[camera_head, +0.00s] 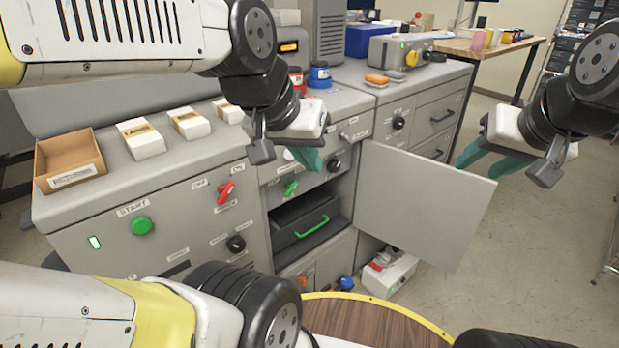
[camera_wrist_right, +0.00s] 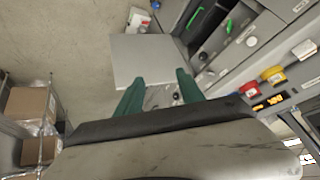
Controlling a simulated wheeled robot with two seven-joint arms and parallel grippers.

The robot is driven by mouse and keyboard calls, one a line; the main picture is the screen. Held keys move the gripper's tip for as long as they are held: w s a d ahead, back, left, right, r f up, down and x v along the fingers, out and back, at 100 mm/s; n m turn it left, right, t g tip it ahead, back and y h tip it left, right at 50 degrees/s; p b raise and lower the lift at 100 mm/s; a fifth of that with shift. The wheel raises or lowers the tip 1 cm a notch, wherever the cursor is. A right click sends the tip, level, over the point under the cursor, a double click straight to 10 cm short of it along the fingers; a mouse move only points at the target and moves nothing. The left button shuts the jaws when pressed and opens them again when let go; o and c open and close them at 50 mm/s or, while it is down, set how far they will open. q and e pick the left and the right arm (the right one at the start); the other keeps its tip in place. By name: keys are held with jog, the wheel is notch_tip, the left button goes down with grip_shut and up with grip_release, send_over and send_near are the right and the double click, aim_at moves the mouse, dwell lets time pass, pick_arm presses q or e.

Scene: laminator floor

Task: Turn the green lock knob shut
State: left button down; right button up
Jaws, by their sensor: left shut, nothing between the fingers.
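The green lock knob (camera_head: 290,188) is on the grey cabinet front, above an open compartment, and its grip looks tilted. A green knob also shows in the right wrist view (camera_wrist_right: 229,27). My left gripper (camera_head: 309,160) is shut and empty, just above and to the right of the knob, apart from it as far as I can tell. My right gripper (camera_head: 470,160) is open and empty, out beyond the swung-open door panel (camera_head: 425,205). Its two teal fingers stand apart in the right wrist view (camera_wrist_right: 158,82).
A dark drawer with a green handle (camera_head: 312,227) sits in the open compartment. A red switch (camera_head: 226,192) and green start button (camera_head: 141,225) are further left. A cardboard tray (camera_head: 68,160) and white packs stand on top.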

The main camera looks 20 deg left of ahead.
jog(key=w+a+f+t+y, duration=0.1)
jog(key=w+a+f, duration=0.15)
jog(key=w, duration=0.65)
jog(key=w+a+f+t, duration=0.15)
jog(key=w+a, duration=0.25)
jog(key=w, duration=0.4)
jog(key=w+a+f+t+y, duration=0.15)
jog(key=w+a, duration=0.25)
jog(key=w, duration=0.5)
jog(key=w+a+f+t+y, duration=0.1)
jog(key=w+a+f, duration=0.2)
jog(key=a+f, duration=0.25)
jog(key=w+a+f+y, duration=0.2)
jog(key=w+a+f, duration=0.2)
jog(key=a+f, duration=0.15)
jog(key=n+g+y, duration=0.2)
jog(key=y, duration=0.5)
send_near(294, 187)
jog(key=x, duration=0.9)
jog(key=shift+w+a+f, duration=0.15)
jog(key=shift+w+a, duration=0.1)
jog(key=shift+w, duration=0.05)
